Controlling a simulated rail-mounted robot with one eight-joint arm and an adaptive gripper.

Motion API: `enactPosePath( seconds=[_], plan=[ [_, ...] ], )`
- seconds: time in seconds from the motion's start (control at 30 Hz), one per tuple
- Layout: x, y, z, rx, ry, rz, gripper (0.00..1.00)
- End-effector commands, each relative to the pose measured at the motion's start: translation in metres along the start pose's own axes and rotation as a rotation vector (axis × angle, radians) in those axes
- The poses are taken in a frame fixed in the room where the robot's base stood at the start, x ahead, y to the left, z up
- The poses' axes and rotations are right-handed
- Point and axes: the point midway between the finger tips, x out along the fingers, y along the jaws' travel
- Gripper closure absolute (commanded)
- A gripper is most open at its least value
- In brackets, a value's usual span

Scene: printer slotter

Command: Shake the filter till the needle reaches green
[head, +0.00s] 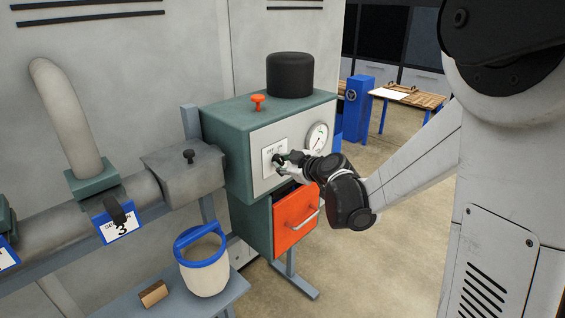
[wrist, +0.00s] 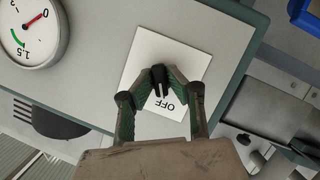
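The filter unit is a grey-green box (head: 225,132) with a light front panel. A white switch plate (head: 268,160) is on that panel; in the wrist view the plate (wrist: 146,52) reads OFF upside down. My gripper (head: 281,160) is at this plate. In the wrist view its fingers (wrist: 158,80) close together around the small black switch lever (wrist: 161,88); the tips partly hide it. A round gauge (head: 317,138) is right of the plate. In the wrist view the gauge (wrist: 30,32) has its red needle by 0, away from the green arc near 1.5.
A red knob (head: 258,101) and a black cylinder (head: 290,75) are on top of the box. An orange drawer (head: 294,222) with a bar handle is below, slightly out. A blue-rimmed bucket (head: 205,275) and a small wooden block (head: 153,294) are on the lower-left shelf.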

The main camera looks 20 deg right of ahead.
Motion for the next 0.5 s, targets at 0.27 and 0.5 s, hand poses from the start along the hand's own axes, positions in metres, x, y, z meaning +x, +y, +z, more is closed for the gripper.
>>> enactPosePath(
  seconds=[0.27,0.5],
  plan=[
    [-0.0001,0.0,0.0001,0.001,0.0,-0.001,1.0],
    [0.0002,0.0005,0.0008,0.047,0.0,-0.019,1.0]
  ],
)
